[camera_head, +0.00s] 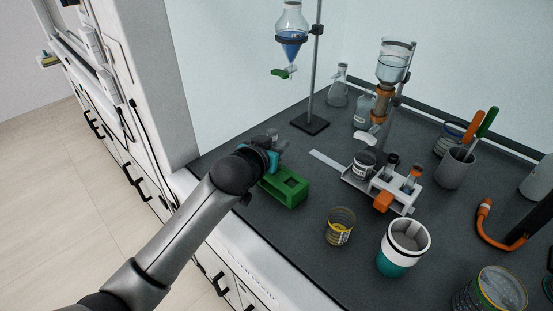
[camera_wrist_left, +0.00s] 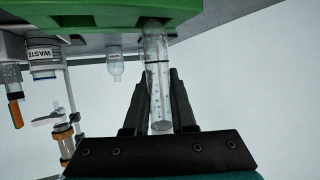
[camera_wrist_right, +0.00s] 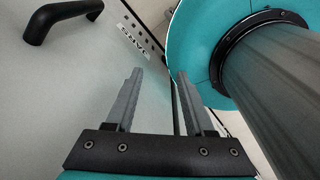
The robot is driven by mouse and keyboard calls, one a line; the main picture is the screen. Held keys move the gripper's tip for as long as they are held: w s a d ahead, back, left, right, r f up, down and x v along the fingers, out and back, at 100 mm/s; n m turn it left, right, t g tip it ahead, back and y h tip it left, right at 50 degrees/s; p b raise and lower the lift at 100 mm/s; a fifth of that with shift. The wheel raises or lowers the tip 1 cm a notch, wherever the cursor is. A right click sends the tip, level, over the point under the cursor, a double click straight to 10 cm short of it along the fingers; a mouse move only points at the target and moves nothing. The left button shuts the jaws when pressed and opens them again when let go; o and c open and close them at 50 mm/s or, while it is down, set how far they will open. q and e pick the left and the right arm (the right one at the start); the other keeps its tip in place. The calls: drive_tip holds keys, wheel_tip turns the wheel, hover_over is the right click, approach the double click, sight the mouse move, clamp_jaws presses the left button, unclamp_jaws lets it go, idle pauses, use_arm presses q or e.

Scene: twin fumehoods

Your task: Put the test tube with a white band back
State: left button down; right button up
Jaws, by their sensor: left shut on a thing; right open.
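My left gripper (camera_head: 277,147) is just above the back of a green block-like rack (camera_head: 288,192). In the left wrist view its fingers (camera_wrist_left: 160,85) are shut on a clear test tube (camera_wrist_left: 157,60). The tube has small marks and a thin dark line; I cannot make out a white band. That view is upside down, and the tube's far end meets a dark opening in the green rack (camera_wrist_left: 100,25). I cannot tell how deep it sits. My right gripper (camera_wrist_right: 155,80) is open and empty in front of a pale cabinet front.
A white rack (camera_head: 404,195) with dark and orange-topped tubes stands to the right, beside a waste bottle (camera_head: 363,166). A stand (camera_head: 310,124) is behind. A yellow-banded beaker (camera_head: 340,228) and teal-white cup (camera_head: 403,240) are in front. A cabinet handle (camera_wrist_right: 60,18) is near my right gripper.

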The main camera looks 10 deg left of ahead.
use_arm(q)
wheel_tip(320, 180, down, 4)
drive_tip(key=shift+r+b, duration=0.15)
drive_tip(key=shift+b, duration=0.3)
drive_tip(key=shift+f, duration=0.2)
drive_tip(key=c, duration=0.7)
unclamp_jaws()
drive_tip(key=shift+c, duration=0.2)
drive_tip(key=shift+r, duration=0.25)
drive_tip(key=p+v, duration=0.2)
drive_tip(key=v, duration=1)
drive_tip(key=shift+p, duration=0.3)
